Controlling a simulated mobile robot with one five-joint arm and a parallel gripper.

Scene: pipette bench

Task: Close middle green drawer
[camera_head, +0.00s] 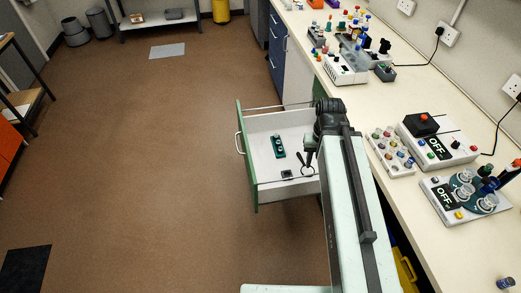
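The green drawer (246,160) is pulled well out from under the bench, its green front and pale handle (238,142) facing left. Its white inside is open to view and holds a dark green device (279,147) and a small dark item (287,174). My gripper (309,150) is over the right part of the drawer, near the bench side, and apart from the handle. Its fingers are small and dark, so their opening is unclear. A dark forked shape beside it may be a tool in the drawer. My arm hides the drawer's right end and the cabinet behind.
The pale bench (395,105) runs along the right, with a tube rack (391,150), devices marked OFF (437,148) and other lab items. Blue drawers (278,50) stand farther back.

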